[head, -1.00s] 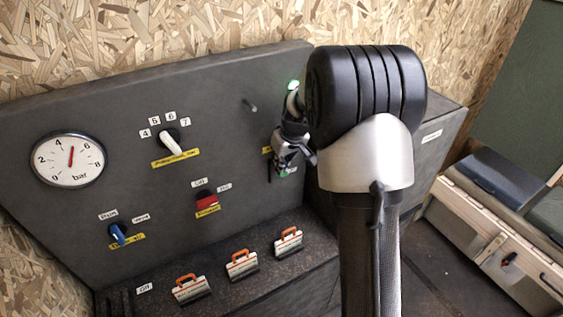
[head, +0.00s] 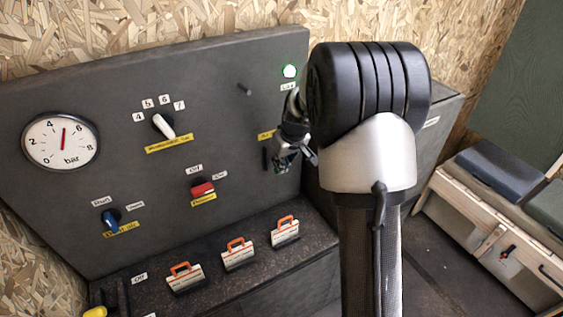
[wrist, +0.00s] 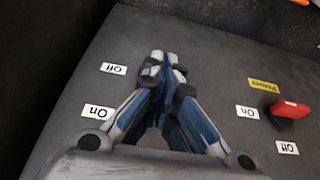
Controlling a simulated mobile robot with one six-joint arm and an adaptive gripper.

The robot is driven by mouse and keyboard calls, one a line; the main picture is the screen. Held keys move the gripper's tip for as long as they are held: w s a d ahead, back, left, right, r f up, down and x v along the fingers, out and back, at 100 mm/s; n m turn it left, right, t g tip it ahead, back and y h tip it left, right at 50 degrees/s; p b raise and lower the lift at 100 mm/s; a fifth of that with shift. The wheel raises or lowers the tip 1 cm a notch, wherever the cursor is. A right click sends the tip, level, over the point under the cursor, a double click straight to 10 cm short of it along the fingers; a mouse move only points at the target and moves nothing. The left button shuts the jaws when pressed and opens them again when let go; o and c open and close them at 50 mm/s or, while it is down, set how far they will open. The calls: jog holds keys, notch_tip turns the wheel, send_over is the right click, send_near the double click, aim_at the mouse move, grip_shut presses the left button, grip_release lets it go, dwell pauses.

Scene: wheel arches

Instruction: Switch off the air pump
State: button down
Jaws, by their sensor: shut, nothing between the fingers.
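In the head view my gripper (head: 283,166) is in front of the right part of the dark panel, at a partly hidden yellow label (head: 265,135). A dark upright slot or lever (head: 264,158) shows just left of it. In the wrist view my gripper's fingertips (wrist: 165,60) are together and empty over the panel. An "Off" label (wrist: 113,69) and an "On" label (wrist: 97,112) lie left of the fingers. The control belonging to these labels is hidden or not discernible, and no air pump name is readable. I cannot tell whether the fingers touch the panel.
A red power switch (head: 202,189) is on the panel, also in the wrist view (wrist: 290,108). Orange-handled units (head: 238,255) stand on the ledge below.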

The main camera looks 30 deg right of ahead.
jog(key=shift+w+r, duration=0.1)
jog(key=shift+w+r+p, duration=0.3)
jog(key=shift+w+p, duration=0.35)
jog(key=shift+p, duration=0.05)
jog(key=shift+s, duration=0.1)
